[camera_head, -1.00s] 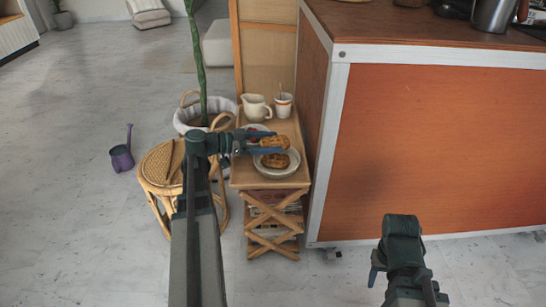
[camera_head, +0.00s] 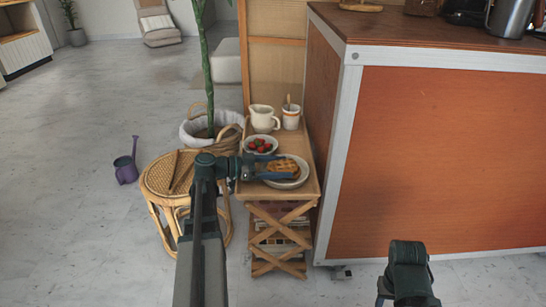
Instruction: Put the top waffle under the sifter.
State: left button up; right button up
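A golden waffle (camera_head: 282,167) shows between the two fingers of my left gripper (camera_head: 270,167), which is shut on it. The waffle overlaps the white plate (camera_head: 298,181) on the small wooden side table in this view; I cannot tell how far it is above the plate. A second waffle seen earlier on this plate is not distinct now, likely hidden. My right gripper (camera_head: 408,287) is low at the right, away from the table and partly out of frame; its finger state is unclear. I see no sifter.
A bowl of strawberries (camera_head: 261,146), a cream pitcher (camera_head: 264,119) and a cup (camera_head: 291,117) stand on the side table (camera_head: 258,189). A rattan stool (camera_head: 160,175) and a potted plant stand left of it. The large orange cart (camera_head: 440,160) stands right.

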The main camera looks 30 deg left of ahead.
pick_arm(q)
jog(key=shift+o, duration=0.7)
jog(key=shift+w+d, duration=0.2)
jog(key=shift+d, duration=0.3)
jog(key=shift+w+a+r, duration=0.1)
jog(key=shift+w+r, duration=0.05)
jog(key=shift+w, duration=0.05)
pick_arm(e)
jog(key=shift+w+d+r, duration=0.15)
jog(key=shift+d, duration=0.4)
pick_arm(q)
jog(key=shift+a+r+p, duration=0.15)
jog(key=shift+a+p, duration=0.05)
jog(key=shift+p, duration=0.1)
pick_arm(e)
jog(key=shift+a+r, duration=0.1)
jog(key=shift+a, duration=0.05)
pick_arm(q)
jog(key=v, duration=0.8)
jog(key=p+v, duration=0.1)
jog(key=v, duration=0.3)
jog(key=shift+a+f, duration=0.3)
jog(key=shift+a, duration=0.15)
jog(key=shift+v, duration=0.85)
pick_arm(e)
jog(key=shift+a+r, duration=0.1)
jog(key=shift+r, duration=0.45)
